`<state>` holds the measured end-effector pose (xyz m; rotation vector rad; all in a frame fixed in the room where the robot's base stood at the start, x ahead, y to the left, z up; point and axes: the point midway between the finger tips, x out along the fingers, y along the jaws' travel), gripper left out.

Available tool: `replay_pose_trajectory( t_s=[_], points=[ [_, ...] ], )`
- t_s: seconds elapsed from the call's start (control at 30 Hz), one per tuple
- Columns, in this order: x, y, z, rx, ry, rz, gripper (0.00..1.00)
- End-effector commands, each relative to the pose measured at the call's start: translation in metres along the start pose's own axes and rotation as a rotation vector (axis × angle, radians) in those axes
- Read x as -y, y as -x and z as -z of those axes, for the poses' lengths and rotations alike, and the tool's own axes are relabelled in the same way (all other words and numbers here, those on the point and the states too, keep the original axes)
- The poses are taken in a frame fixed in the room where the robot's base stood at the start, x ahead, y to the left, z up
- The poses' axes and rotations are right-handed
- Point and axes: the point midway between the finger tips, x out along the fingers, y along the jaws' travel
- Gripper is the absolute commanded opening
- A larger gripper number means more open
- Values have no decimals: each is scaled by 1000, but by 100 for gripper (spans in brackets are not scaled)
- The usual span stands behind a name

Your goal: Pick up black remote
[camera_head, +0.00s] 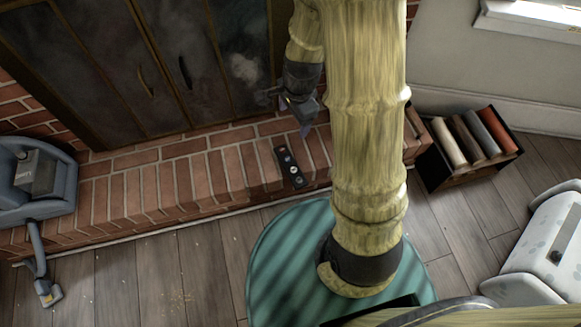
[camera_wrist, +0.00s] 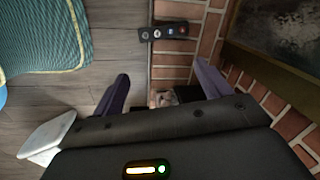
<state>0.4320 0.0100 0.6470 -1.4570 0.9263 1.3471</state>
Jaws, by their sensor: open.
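The black remote (camera_head: 289,167) lies on the brick hearth near its front edge, with several small coloured buttons on its face. It also shows in the wrist view (camera_wrist: 164,31), ahead of the fingertips and roughly between their lines. My gripper (camera_head: 303,117) is above the hearth, just beyond and to the right of the remote in the head view, and not touching it. In the wrist view its two purple fingers (camera_wrist: 160,81) are spread wide with nothing between them.
The brick hearth (camera_head: 150,190) runs below dark fireplace doors (camera_head: 180,70). A blue-grey vacuum-like appliance (camera_head: 40,185) stands at left. A black rack (camera_head: 445,167) of rolled items stands at right, with a white spotted object (camera_head: 545,240) nearer. Wooden floor (camera_head: 140,275) is open at lower left.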

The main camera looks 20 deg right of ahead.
Motion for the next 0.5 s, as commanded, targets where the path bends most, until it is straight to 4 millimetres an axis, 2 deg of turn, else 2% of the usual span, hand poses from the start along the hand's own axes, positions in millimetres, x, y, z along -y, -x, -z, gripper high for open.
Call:
replay_pose_trajectory(
  t_s=[0.03,0.2,0.5],
  points=[
    [4,-18,2,4,-117,-16,76],
    [18,-68,10,-4,-558,-48,76],
    [28,-163,24,-73,-1314,-88,76]
  ],
)
